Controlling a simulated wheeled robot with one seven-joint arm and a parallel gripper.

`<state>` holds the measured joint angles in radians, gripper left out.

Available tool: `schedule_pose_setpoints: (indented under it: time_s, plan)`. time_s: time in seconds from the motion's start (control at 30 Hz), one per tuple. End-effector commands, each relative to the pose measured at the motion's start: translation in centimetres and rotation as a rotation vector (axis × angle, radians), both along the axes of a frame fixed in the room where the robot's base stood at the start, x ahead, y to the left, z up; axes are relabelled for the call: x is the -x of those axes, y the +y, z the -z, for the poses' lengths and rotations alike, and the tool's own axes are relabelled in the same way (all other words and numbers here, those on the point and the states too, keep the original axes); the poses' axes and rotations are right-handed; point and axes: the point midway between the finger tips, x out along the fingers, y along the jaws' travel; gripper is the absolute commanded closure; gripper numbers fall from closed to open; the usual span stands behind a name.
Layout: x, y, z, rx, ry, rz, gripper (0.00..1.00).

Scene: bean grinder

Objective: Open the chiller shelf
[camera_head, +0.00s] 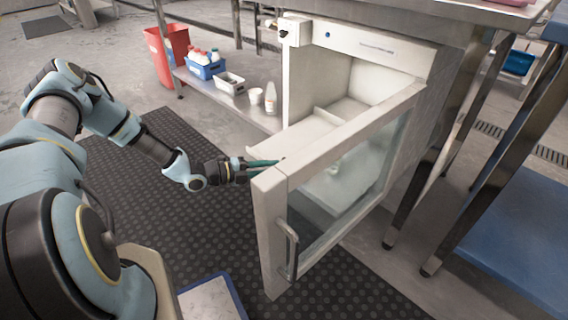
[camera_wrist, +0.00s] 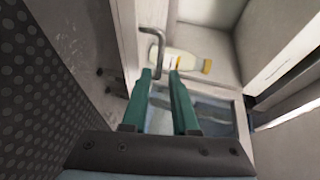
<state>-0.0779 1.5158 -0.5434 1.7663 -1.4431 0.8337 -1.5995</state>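The chiller (camera_head: 362,45) is a white cabinet under the counter. Its white-framed glass door (camera_head: 330,140) stands swung outward, with a metal handle (camera_head: 289,250) on its outer face. Inside, a pale shelf (camera_head: 318,124) shows above the door's top edge. My gripper (camera_head: 272,163) is at the inner side of the door's upper left corner; contact cannot be told. In the wrist view its green fingers (camera_wrist: 161,75) are apart with nothing clearly between them. A bent metal bar (camera_wrist: 155,42) lies just beyond the tips, and a yellow-capped bottle (camera_wrist: 185,60) lies further on.
A low metal rack left of the chiller holds a blue bin (camera_head: 205,68), a white bin (camera_head: 230,83), a cup (camera_head: 256,96) and a bottle (camera_head: 271,98). A red bin (camera_head: 168,52) stands behind. Counter legs (camera_head: 455,140) are on the right. A dark mat (camera_head: 170,235) covers the floor.

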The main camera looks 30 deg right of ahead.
Motion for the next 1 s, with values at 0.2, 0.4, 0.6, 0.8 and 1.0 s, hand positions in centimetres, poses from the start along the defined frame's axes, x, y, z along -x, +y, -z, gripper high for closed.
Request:
schedule_pose_setpoints:
  time_s: [0.2,0.4,0.6,0.8,1.0]
  plan:
    - [-0.3,2.2,-0.4,0.0,0.002,0.0,0.73]
    - [-0.3,2.4,-0.4,0.0,0.001,0.001,0.73]
    - [-0.3,2.4,-0.4,0.0,0.001,0.001,0.73]
    - [-0.2,2.6,-0.7,-0.007,-0.025,0.017,0.73]
    - [1.2,5.1,-3.1,-0.069,-0.321,0.223,0.73]
